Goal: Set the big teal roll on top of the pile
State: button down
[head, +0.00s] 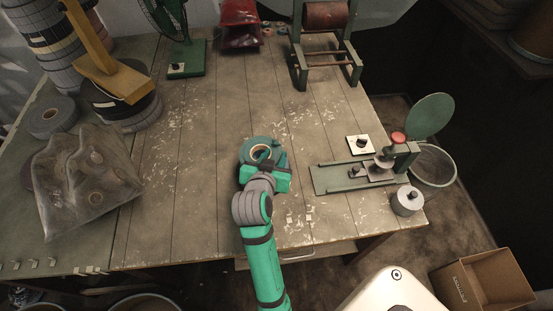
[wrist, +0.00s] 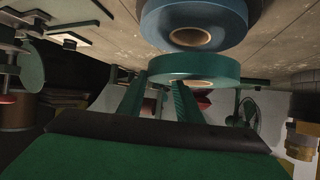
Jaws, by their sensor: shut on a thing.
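The teal roll (wrist: 194,67) is in my gripper (head: 265,166), which is shut on its rim. The roll lies about flat, and its pale core shows in the wrist view. In the wrist view, where the table is at the top, a wider blue roll (wrist: 198,18) of the pile lies beyond the teal roll on the table side. The teal roll appears just above the pile, apart from it or nearly so; contact is unclear. In the head view my gripper and the held roll (head: 258,142) cover much of the pile.
The worn wooden table (head: 190,150) is clear around the pile. A green sliding fixture (head: 345,178) stands right, a crumpled grey bag (head: 85,180) left, and stacked rolls (head: 125,110) far left. A green fan (head: 185,60), red bin (head: 238,25) and roller stand (head: 325,50) are at the back.

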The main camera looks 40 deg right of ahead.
jog(key=shift+d+f, duration=0.25)
jog(key=f, duration=0.3)
jog(key=shift+w+d+f, duration=0.15)
jog(key=shift+w+f, duration=0.05)
jog(key=shift+f, duration=0.05)
jog(key=shift+s+d, duration=0.25)
jog(key=shift+d, duration=0.05)
jog(key=shift+f, duration=0.25)
jog(key=shift+a+f, duration=0.1)
jog(key=c, duration=1.3)
grip_release()
jog(key=shift+o, duration=0.2)
